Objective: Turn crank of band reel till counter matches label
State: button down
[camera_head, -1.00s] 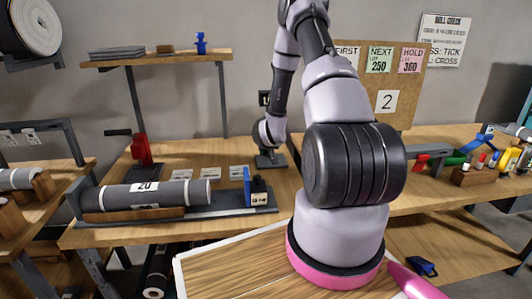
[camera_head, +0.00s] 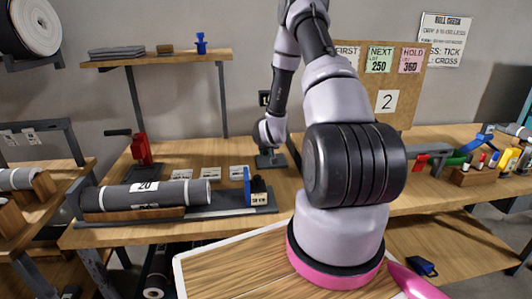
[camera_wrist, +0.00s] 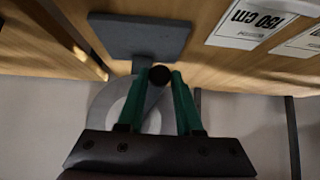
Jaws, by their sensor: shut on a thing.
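In the wrist view the green fingers of my gripper (camera_wrist: 159,88) are closed on a round black knob (camera_wrist: 160,75), which appears to be the crank's handle. Behind it is a round grey reel (camera_wrist: 110,103), partly hidden by the fingers. A dark flat plate (camera_wrist: 140,36) on the wooden bench is joined to it by a post. In the head view a dark stand (camera_head: 270,161) sits on the bench below my wrist; my arm hides most of the reel there. I cannot make out a counter.
A grey roll (camera_head: 150,196) marked 20 lies in a cradle left of the stand, near a blue upright block (camera_head: 247,187). White cards (camera_head: 210,173) lie behind it. A red tool (camera_head: 141,148) stands further left. A board (camera_head: 385,75) stands behind my arm.

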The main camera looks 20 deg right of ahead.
jog(key=shift+a+r+m+y, duration=0.15)
jog(key=shift+r+m+y, duration=0.05)
jog(key=shift+m+y, duration=0.25)
jog(key=shift+w+a+r+t+y, duration=0.15)
jog(key=shift+a+r+t+y, duration=0.1)
jog(key=shift+a+t+y, duration=0.25)
jog(key=shift+d, duration=0.15)
jog(key=c, duration=0.6)
grip_release()
jog(key=v, duration=1)
jog(key=shift+s+r, duration=0.25)
jog(key=shift+r, duration=0.1)
